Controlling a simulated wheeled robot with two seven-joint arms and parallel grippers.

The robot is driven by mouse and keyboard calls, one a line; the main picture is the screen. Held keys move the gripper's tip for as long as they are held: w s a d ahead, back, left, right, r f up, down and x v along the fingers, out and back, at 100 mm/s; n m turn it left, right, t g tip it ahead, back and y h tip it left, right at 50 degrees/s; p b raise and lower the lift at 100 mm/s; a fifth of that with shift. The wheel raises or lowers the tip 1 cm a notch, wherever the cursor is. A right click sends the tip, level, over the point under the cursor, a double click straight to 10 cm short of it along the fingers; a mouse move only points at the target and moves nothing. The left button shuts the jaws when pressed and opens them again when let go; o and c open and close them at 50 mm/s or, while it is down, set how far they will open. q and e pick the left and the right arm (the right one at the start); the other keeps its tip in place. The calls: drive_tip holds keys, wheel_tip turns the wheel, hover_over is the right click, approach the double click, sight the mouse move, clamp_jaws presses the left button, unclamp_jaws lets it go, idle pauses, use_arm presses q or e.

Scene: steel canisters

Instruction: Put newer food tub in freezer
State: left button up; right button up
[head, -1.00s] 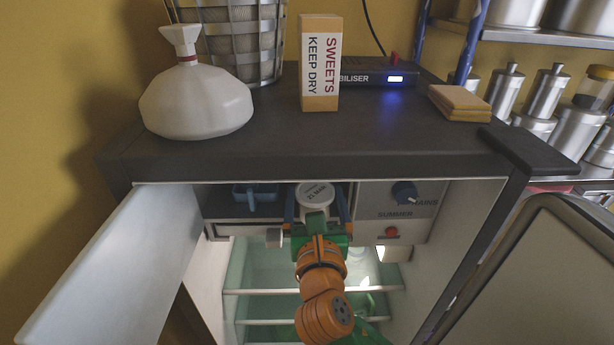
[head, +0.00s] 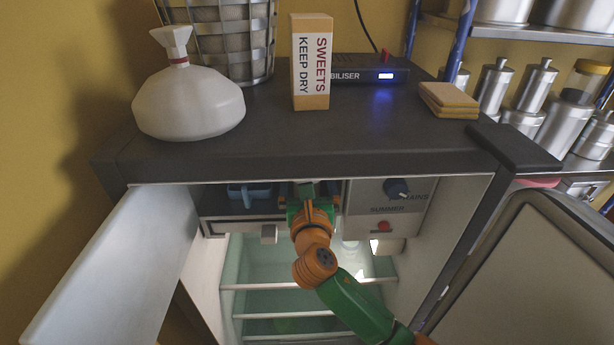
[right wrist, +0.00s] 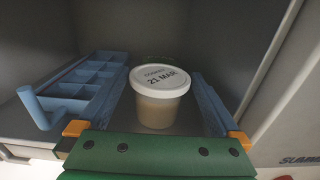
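A cream tub with a white lid marked "21 MAR" (right wrist: 158,82) stands upright in the freezer compartment (head: 215,203) in the right wrist view. My right gripper (right wrist: 160,95) is inside the compartment, with its blue fingers spread on either side of the tub. Gaps show between the fingers and the tub, so it looks open around it. In the head view my right gripper (head: 307,190) is at the compartment opening and hides the tub. A green object (right wrist: 163,60) is partly hidden behind the tub. My left gripper is not in view.
A blue ice tray (right wrist: 85,80) lies left of the tub. The control panel (head: 388,207) is at the compartment's right. The open inner flap or door (head: 120,265) is at left and the large door (head: 540,270) at right. Shelves (head: 300,285) lie below.

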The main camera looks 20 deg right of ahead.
drive_tip(key=shift+r, duration=0.15)
drive_tip(key=b+v, duration=0.1)
drive_tip(key=v, duration=1.1)
drive_tip(key=shift+b, duration=0.35)
